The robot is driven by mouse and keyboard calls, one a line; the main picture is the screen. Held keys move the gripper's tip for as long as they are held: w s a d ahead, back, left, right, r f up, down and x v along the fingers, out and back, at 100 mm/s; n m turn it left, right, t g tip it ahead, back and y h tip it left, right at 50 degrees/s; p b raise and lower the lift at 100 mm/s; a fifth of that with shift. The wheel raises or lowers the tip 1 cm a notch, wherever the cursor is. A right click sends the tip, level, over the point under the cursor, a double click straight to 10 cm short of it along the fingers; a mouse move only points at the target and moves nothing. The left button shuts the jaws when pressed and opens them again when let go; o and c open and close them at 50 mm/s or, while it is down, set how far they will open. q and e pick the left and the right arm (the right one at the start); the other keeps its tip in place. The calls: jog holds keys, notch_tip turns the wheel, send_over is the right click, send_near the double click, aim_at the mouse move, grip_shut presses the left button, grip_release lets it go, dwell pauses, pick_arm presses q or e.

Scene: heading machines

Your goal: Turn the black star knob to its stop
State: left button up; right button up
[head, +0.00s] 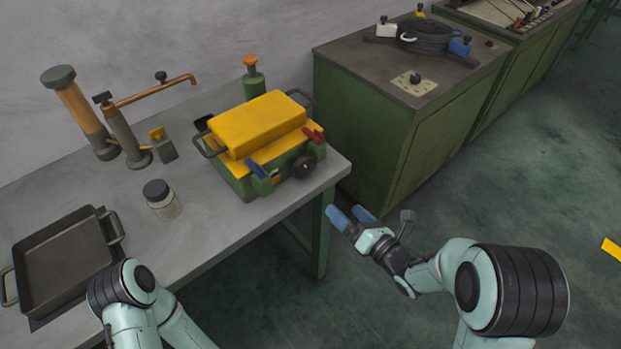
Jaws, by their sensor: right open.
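A black round knob (304,167) with a lobed-looking rim sits on the front right side of a green box with a yellow top (262,122), near the table's right corner. It is small in the head view, so its exact shape and turn angle are hard to tell. My right gripper (349,213) has blue fingertips. It is open and empty, below and to the right of the knob, beyond the table's edge and apart from the knob. My left arm shows at the lower left, but its gripper is out of view.
The grey table (215,235) bears a black tray (64,262), a lidded jar (162,199), a hand pump (130,140) and a green bottle (253,80). A green cabinet (395,130) with a small knob on a plate (415,84) stands behind. Floor at right is mostly clear.

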aim_at(308, 169)
pick_arm(q)
jog(key=shift+s+p, duration=0.2)
jog(key=shift+p, duration=0.1)
pick_arm(e)
jog(key=w+a+r+n, duration=0.1)
jog(key=w+a, duration=0.1)
jog(key=w, duration=0.1)
jog(key=w+a+r+n+y, duration=0.1)
jog(key=w+a, duration=0.2)
jog(key=w, duration=0.1)
jog(key=w+a+r+n, duration=0.1)
jog(key=w+a, duration=0.2)
jog(key=w, duration=0.1)
jog(key=shift+a+r+n+t+y, duration=0.2)
jog(key=shift+r+n+t+y, duration=0.1)
jog(key=shift+n+y, duration=0.1)
